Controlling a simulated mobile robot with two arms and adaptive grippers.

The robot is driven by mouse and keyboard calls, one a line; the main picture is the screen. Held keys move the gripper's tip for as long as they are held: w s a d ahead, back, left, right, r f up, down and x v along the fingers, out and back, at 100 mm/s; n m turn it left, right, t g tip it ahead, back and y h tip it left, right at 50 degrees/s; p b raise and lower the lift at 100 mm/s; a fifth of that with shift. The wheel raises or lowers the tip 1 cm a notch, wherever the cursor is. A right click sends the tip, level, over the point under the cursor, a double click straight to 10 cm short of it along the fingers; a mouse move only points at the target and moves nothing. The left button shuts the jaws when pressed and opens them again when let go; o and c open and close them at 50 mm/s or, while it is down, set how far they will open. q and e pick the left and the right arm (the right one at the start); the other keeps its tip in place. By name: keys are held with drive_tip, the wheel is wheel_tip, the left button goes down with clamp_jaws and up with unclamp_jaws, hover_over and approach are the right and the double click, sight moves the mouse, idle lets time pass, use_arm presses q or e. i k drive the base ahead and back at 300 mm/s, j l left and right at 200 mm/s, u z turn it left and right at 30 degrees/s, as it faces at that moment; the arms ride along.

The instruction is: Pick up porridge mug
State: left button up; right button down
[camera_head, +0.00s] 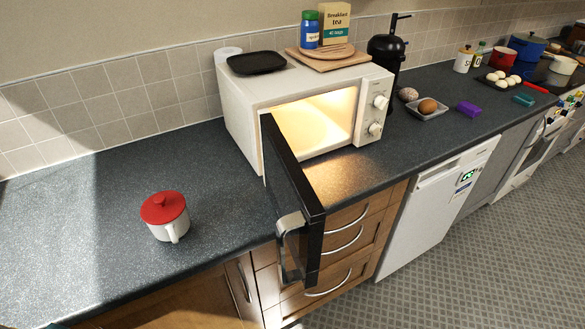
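The porridge mug (172,227) is white with a red knobbed lid (165,207). It stands upright on the dark speckled worktop, left of the microwave, with its handle toward the front edge. Neither of my grippers is in view, and nothing touches the mug.
The white microwave (243,122) is lit inside, and its black door (292,187) stands open, jutting past the worktop's front edge to the right of the mug. The worktop (95,225) around the mug is clear. A tiled wall (150,95) runs behind.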

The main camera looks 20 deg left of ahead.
sight(173, 232)
drive_tip(key=u, duration=1.45)
